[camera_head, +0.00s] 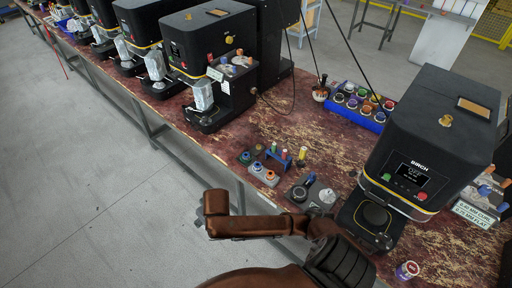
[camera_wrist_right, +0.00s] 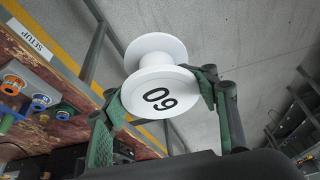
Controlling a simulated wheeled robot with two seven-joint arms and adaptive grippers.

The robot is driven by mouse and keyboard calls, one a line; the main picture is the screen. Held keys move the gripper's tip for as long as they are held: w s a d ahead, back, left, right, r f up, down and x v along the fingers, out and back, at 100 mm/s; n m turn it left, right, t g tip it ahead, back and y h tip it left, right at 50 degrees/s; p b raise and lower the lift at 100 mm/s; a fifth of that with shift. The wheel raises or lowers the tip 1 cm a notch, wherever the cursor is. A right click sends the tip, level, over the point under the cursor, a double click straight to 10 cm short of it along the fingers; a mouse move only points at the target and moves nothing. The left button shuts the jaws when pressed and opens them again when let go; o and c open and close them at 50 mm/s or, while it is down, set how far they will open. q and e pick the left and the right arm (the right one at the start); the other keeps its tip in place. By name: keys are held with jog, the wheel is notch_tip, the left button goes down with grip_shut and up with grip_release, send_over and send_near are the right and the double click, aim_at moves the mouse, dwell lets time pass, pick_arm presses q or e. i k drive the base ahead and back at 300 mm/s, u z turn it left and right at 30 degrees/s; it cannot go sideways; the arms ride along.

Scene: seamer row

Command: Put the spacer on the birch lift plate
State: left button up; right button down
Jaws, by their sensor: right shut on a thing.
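The spacer, a white spool-shaped piece (camera_wrist_right: 152,85) marked "60", is between the green-padded fingers of my right gripper (camera_wrist_right: 160,90) in the right wrist view. The fingers are shut on it, and it is held tilted with bare floor behind it. The birch machine (camera_head: 420,140), a black unit with a "BIRCH" label and a small display, stands at the right of the head view. Its lift plate (camera_head: 375,214) is the round black disc low at its front, and it looks empty. My left gripper is not in view.
Left of the birch machine, a grey tray (camera_head: 300,193) holds small parts. Another holder (camera_head: 262,172) carries coloured pieces. A blue rack (camera_head: 350,112) with several round parts lies behind. A small cup-like part (camera_head: 407,270) stands near the front right. More black machines line the bench leftward.

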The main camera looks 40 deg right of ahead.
aim_at(377, 213)
jog(key=u, duration=0.1)
jog(key=i, duration=1.6)
jog(key=z, duration=0.7)
jog(key=i, duration=1)
jog(key=z, duration=1.6)
jog(key=i, duration=0.6)
jog(key=z, duration=0.4)
